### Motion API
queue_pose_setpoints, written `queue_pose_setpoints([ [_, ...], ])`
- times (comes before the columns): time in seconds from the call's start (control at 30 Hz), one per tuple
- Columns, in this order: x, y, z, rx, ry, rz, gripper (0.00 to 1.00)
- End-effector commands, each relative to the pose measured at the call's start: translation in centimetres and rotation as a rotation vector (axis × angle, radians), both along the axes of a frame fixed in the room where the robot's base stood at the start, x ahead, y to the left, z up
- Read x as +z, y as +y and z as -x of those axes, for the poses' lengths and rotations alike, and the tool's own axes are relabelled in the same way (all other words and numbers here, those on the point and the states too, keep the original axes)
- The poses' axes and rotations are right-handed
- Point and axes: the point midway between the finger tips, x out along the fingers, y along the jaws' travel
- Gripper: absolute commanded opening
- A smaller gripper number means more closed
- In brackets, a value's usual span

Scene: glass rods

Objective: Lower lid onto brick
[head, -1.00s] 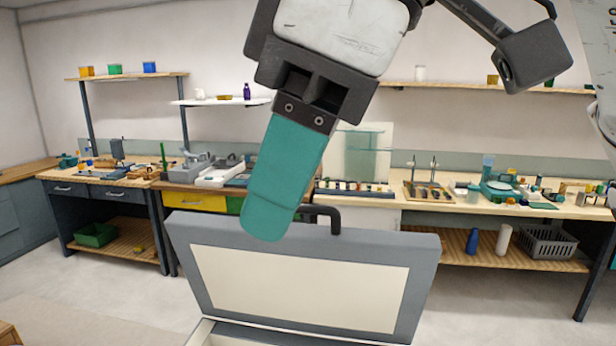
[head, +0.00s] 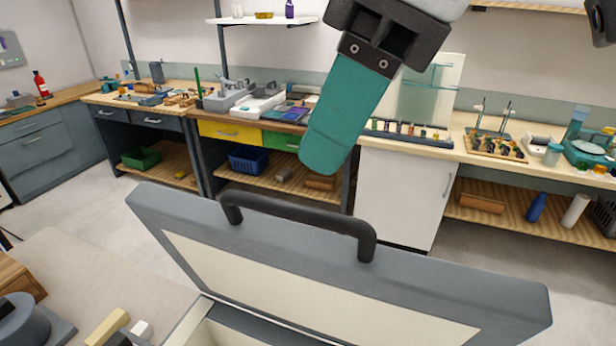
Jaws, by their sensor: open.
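The lid (head: 470,297) is a grey panel with a cream inner face and stands open, tilted up, in the lower half of the head view. A dark bar handle (head: 300,213) is on its top edge. Below it, part of the pale box rim (head: 190,322) shows at the bottom edge. My gripper (head: 325,160), with a teal finger, hangs above the handle in the picture, apart from it and holding nothing visible. Only one finger shows clearly. I cannot make out a brick for certain; a yellow block (head: 108,327) lies at lower left.
A dark round object (head: 20,322) and a small white block (head: 141,329) are at lower left on a pale surface. Behind the lid, workbenches with drawers and tools (head: 250,98) line the wall. A white cabinet (head: 400,195) stands at back centre. Open floor lies between.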

Motion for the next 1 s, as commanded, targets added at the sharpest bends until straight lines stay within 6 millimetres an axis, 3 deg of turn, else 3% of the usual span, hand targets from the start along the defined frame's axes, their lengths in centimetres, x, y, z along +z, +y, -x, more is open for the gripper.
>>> queue_pose_setpoints([
  [0.2,-3.7,1.4,-0.6,0.0,0.003,0.002,0.42],
  [0.4,-6.2,2.4,-1.0,-0.001,0.002,0.0,0.42],
  [0.83,-7.2,2.7,-1.2,-0.001,0.0,0.0,0.42],
  [1.0,-7.2,2.7,-1.2,-0.001,0.0,0.0,0.28],
])
